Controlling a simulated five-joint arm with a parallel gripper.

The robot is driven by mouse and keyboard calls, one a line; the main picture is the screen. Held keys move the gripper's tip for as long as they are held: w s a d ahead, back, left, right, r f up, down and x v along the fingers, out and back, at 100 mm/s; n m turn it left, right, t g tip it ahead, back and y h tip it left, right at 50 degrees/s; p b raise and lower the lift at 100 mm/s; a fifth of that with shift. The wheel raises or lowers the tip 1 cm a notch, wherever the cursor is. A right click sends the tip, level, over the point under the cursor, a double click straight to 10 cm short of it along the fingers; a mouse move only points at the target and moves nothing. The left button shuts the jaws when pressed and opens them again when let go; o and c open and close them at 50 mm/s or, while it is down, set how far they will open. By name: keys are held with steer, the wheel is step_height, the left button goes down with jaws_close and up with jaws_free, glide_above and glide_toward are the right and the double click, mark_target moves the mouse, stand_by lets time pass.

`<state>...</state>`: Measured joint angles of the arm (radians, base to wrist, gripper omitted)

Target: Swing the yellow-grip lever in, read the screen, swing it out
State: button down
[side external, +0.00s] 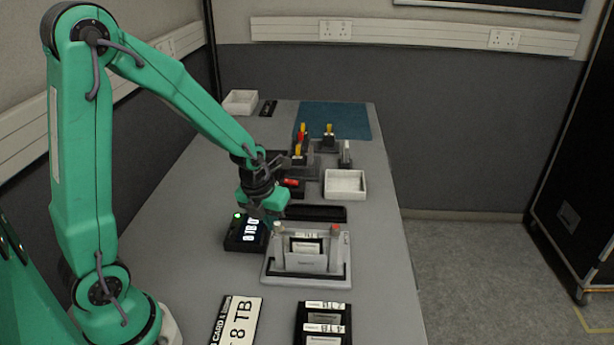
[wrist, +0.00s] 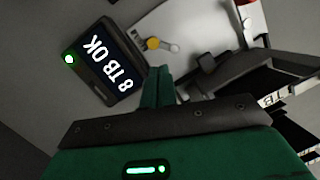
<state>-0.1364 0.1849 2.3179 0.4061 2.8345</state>
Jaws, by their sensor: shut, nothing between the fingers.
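A pale grey dock (side external: 305,267) stands mid-table with a labelled card (side external: 306,247) upright in it. The yellow grip (wrist: 153,43) of the lever shows at the dock's edge in the wrist view, beyond my fingertips; I cannot tell its swing position. A red knob (wrist: 247,24) is at the dock's other side. The small black screen unit (wrist: 104,62) reads "8 TB OK" beside a lit green lamp (wrist: 69,59); my gripper partly covers it in the side view. My gripper (side external: 270,216) is shut and empty, above the dock's left end, apparently apart from the lever.
A placard (side external: 238,322) reading "8 TB" lies in front, left of a black rack (side external: 324,325) with labelled cards. Behind the dock are a black tray (side external: 310,213), a white bin (side external: 345,184) and yellow- and red-handled items (side external: 300,145). The table's right edge is clear.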

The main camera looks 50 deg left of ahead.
steer(key=shift+x, duration=1.85)
steer(key=shift+a, duration=0.15)
steer(key=shift+w+a, duration=0.4)
steer(key=shift+w, duration=0.15)
steer(key=shift+w+a, duration=0.25)
steer(key=shift+w, duration=0.75)
steer(key=shift+w+d, duration=0.1)
steer(key=shift+w, duration=0.05)
steer(key=shift+w+d, duration=0.1)
steer(key=shift+w, duration=0.05)
steer(key=shift+w+m, duration=0.1)
steer(key=shift+m, duration=0.4)
stand_by(1.2)
